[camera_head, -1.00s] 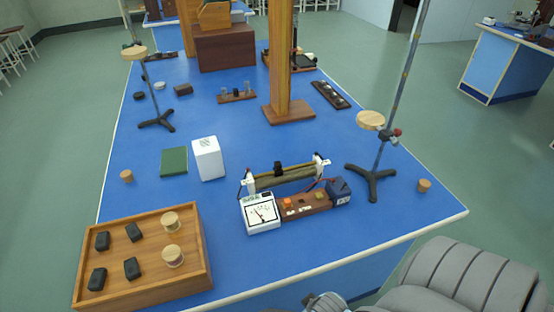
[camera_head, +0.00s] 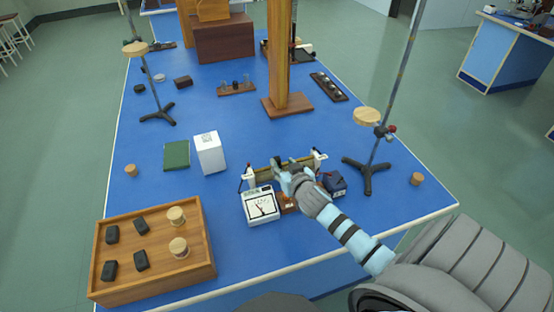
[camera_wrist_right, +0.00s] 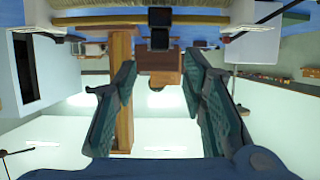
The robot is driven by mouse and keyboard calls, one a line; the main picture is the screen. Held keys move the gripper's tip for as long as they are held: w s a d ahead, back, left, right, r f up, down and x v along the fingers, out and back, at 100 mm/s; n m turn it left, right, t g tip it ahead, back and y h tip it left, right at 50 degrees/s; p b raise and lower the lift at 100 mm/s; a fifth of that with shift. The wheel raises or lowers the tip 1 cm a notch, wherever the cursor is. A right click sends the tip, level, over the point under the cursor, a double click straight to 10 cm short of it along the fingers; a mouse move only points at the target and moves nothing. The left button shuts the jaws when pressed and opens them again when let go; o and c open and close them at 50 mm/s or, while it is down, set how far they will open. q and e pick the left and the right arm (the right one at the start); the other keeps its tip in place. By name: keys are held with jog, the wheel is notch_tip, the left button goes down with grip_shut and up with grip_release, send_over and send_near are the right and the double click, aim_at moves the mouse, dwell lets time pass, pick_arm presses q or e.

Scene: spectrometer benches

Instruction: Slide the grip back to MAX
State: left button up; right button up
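The sliding rheostat (camera_head: 262,173), a long coil between white end posts, lies across the front of the blue bench. Its black grip (camera_wrist_right: 160,17) shows in the right wrist view on the bar near the top, with a second dark block just under it. My right gripper (camera_head: 284,164) is at the rheostat and covers part of it. In the right wrist view, its two teal fingers (camera_wrist_right: 162,74) stand apart with nothing between them. The grip lies just beyond the fingertips, in line with the gap. My left gripper is not in view.
A white dial meter (camera_head: 261,206) and a dark blue box (camera_head: 334,183) stand in front of the rheostat. A stand (camera_head: 367,175) with a tall rod is at right. A wooden tray (camera_head: 205,237) is front left; a white box (camera_head: 210,155) stands behind.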

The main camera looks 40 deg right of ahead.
aim_at(277, 158)
jog(key=b+x, duration=0.1)
jog(key=x, duration=0.6)
jog(key=shift+w+d+f, duration=0.1)
jog(key=shift+f, duration=0.1)
jog(key=shift+r, duration=0.1)
jog(key=shift+c, duration=0.2)
grip_shut()
